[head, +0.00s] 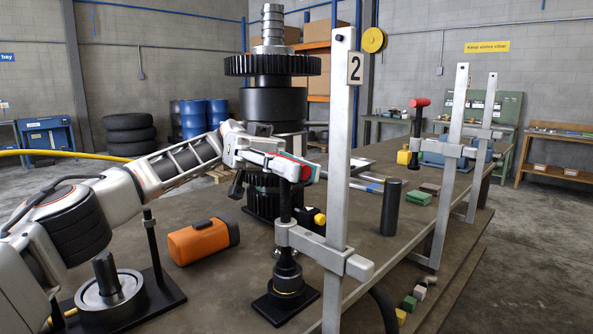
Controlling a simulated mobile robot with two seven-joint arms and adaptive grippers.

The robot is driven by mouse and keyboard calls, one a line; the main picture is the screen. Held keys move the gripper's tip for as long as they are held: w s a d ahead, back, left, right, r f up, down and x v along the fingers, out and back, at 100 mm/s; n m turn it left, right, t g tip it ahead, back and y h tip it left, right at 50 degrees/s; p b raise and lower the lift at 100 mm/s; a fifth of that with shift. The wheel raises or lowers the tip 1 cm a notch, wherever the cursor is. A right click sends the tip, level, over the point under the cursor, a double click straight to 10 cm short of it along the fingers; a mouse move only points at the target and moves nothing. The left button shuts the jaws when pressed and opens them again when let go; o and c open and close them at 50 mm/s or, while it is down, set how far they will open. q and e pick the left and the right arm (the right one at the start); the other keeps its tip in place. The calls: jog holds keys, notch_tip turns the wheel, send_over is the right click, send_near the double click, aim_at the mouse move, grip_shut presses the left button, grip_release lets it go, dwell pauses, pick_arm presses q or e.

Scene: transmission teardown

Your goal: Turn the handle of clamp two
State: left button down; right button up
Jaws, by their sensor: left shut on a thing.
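Clamp two, marked by a "2" plate (355,68), has a tall grey upright bar (340,140) at the table's right edge. Its sliding arm (325,250) carries a dark vertical screw (285,205) with a round foot low over a black base plate. The red handle (304,159) sits on top of the screw. My left gripper (292,166) reaches in from the left and is shut on this handle, hiding much of it. My right gripper is not in view.
A gear shaft assembly (273,100) stands close behind my left gripper. An orange-black object (203,241) lies left of the clamp. A dark cylinder (390,205) stands to its right. Another clamp with a red handle (419,103) stands farther back. Some brown tabletop (225,285) is clear.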

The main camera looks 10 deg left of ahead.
pick_arm(q)
jog(key=shift+r, duration=0.2)
jog(key=c, duration=2)
grip_release()
jog(key=shift+o, duration=0.2)
notch_tip(320, 180, up, 10)
jog(key=shift+s, duration=0.1)
